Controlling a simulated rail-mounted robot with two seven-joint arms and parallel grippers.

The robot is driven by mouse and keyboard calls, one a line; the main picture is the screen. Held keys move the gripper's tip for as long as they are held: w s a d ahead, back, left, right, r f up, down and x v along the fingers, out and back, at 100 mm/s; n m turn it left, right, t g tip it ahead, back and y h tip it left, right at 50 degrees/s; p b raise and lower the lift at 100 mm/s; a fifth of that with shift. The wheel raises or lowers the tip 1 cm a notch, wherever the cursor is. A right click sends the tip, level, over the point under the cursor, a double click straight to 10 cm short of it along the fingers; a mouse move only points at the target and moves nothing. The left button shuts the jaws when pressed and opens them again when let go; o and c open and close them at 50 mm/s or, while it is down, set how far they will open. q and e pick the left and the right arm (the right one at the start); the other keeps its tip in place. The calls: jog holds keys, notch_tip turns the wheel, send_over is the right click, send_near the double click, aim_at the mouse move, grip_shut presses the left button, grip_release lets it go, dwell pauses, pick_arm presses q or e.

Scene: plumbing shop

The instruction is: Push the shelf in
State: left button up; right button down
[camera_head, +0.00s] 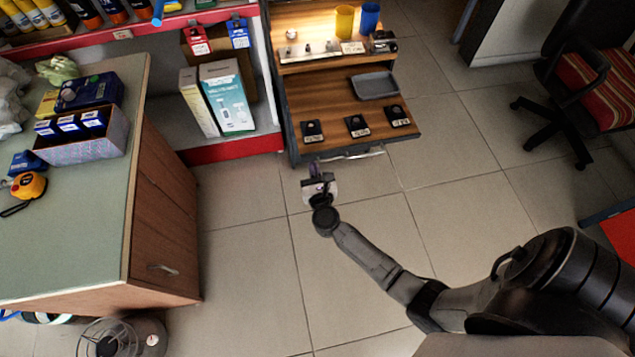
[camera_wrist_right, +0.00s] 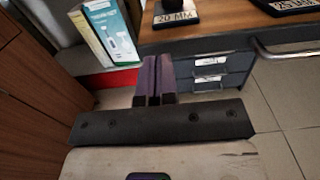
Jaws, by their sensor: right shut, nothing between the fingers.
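The wooden shelf (camera_head: 330,96) is pulled out from the display unit at the top middle of the head view. It has a dark front edge with a metal handle (camera_head: 352,155) below it. In the right wrist view the shelf board (camera_wrist_right: 222,32) lies ahead, above grey drawer fronts with labels (camera_wrist_right: 210,72). My right gripper (camera_head: 316,168) is close to the shelf's front left corner. Its dark fingers (camera_wrist_right: 153,78) are together with nothing between them. I cannot tell whether they touch the front. My left gripper is not in view.
Small black labelled stands (camera_head: 357,125) and a grey tray (camera_head: 375,85) sit on the shelf. A green-topped counter (camera_head: 95,210) is to the left, and boxes (camera_head: 228,98) stand beside the unit. An office chair (camera_head: 590,90) is at right. The middle floor is clear.

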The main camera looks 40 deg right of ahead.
jog(key=shift+b+x, duration=0.3)
jog(key=shift+x, duration=1.1)
jog(key=shift+w, duration=0.1)
